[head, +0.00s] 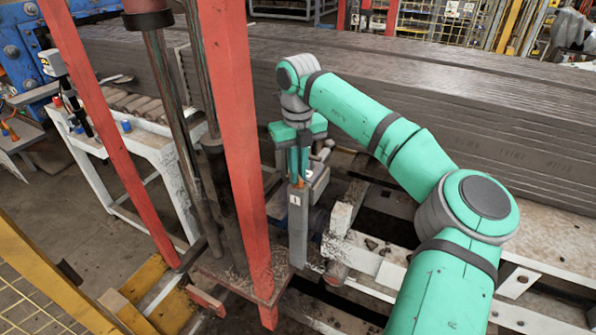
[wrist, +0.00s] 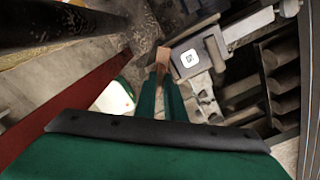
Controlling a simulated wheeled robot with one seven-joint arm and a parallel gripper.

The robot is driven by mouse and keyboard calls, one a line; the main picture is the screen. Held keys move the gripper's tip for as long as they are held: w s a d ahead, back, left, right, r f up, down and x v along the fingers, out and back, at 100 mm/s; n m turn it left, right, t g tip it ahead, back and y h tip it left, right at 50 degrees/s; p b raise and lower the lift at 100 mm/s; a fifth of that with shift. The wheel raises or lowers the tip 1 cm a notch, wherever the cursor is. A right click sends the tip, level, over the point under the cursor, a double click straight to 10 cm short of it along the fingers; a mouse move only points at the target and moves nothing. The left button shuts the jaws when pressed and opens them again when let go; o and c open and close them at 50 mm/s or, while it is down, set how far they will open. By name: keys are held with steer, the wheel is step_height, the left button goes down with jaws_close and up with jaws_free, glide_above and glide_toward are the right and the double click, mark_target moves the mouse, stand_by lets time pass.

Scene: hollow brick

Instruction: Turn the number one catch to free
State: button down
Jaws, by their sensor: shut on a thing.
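The number one catch is a small orange-brown piece (head: 299,183) at the top of a grey post (head: 297,232). A white label with a 1 (head: 295,200) is on the post just below it. My green gripper (head: 299,177) points down from above with its fingers shut on the catch. In the wrist view the fingertips (wrist: 163,78) close around the orange-brown catch (wrist: 163,55), beside the white label (wrist: 189,58) on the grey post top. The fingers hide part of the catch, and its exact turn angle is hard to tell.
A red upright beam (head: 232,140) stands close left of my gripper, with dark rods beside it. Long stacked grey-brown boards (head: 430,110) lie behind. A white metal frame (head: 365,265) is at right of the post. A white bench (head: 150,145) stands farther left.

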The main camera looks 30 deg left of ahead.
steer(key=n, duration=0.4)
steer(key=shift+n, duration=1.7)
steer(key=c, duration=1.8)
jaws_free()
steer(key=shift+c, duration=0.2)
steer(key=shift+r, duration=0.1)
step_height(320, 180, up, 11)
